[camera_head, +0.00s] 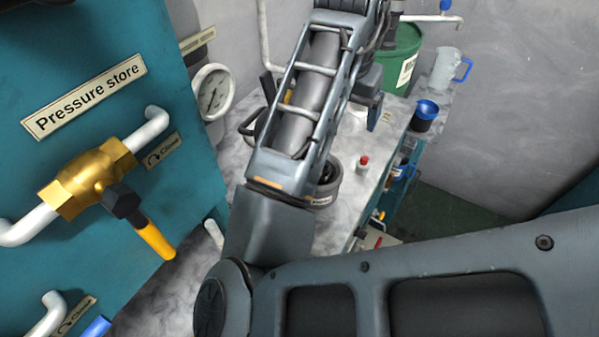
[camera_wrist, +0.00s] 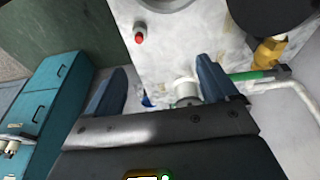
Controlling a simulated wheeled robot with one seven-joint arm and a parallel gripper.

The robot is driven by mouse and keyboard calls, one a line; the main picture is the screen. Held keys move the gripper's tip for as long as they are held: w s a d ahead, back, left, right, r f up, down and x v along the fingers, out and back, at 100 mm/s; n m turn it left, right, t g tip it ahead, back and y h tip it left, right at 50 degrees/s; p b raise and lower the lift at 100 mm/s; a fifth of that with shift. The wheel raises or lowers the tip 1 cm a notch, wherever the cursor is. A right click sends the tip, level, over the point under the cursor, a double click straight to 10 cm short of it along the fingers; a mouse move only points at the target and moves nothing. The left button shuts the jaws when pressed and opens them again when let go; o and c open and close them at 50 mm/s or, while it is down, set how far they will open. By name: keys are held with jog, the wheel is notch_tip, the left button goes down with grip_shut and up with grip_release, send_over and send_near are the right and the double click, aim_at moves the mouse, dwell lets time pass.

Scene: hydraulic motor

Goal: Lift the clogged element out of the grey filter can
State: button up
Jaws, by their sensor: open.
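The grey filter can (camera_head: 325,191) stands on the bench, mostly hidden behind my arm in the head view. Its inside, and so the clogged element, cannot be made out. A round grey rim at the top edge of the wrist view (camera_wrist: 168,4) seems to be the same can. My gripper (camera_wrist: 160,88) is open, with its two blue fingers apart and the can beyond them. A small white cylinder (camera_wrist: 187,88) shows between the fingers near the right one; I cannot tell how far below it is. In the head view my gripper (camera_head: 378,110) is partly hidden, farther back than the can.
A small red-topped item (camera_head: 363,163) stands right of the can. A green bucket (camera_head: 402,58), a blue-rimmed dark cup (camera_head: 425,115) and a clear jug (camera_head: 446,68) stand farther back. The teal pressure-store panel (camera_head: 90,150) with a brass valve (camera_head: 85,180) rises at left.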

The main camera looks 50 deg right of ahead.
jog(key=a+y, duration=0.1)
jog(key=a, duration=0.1)
jog(key=a+y, duration=0.1)
jog(key=a, duration=0.1)
jog(key=w+a, duration=0.1)
jog(key=a, duration=0.2)
jog(key=shift+w+a+y, duration=0.1)
jog(key=shift+y, duration=0.3)
jog(key=shift+a+f, duration=0.2)
notch_tip(320, 180, down, 2)
jog(key=shift+f+b, duration=0.25)
jog(key=shift+b, duration=0.75)
jog(key=f+b, duration=0.5)
jog(key=shift+s+d, duration=0.2)
jog(key=shift+d, duration=0.1)
jog(key=c, duration=1.5)
jog(key=shift+r, duration=0.15)
jog(key=shift+c, duration=0.2)
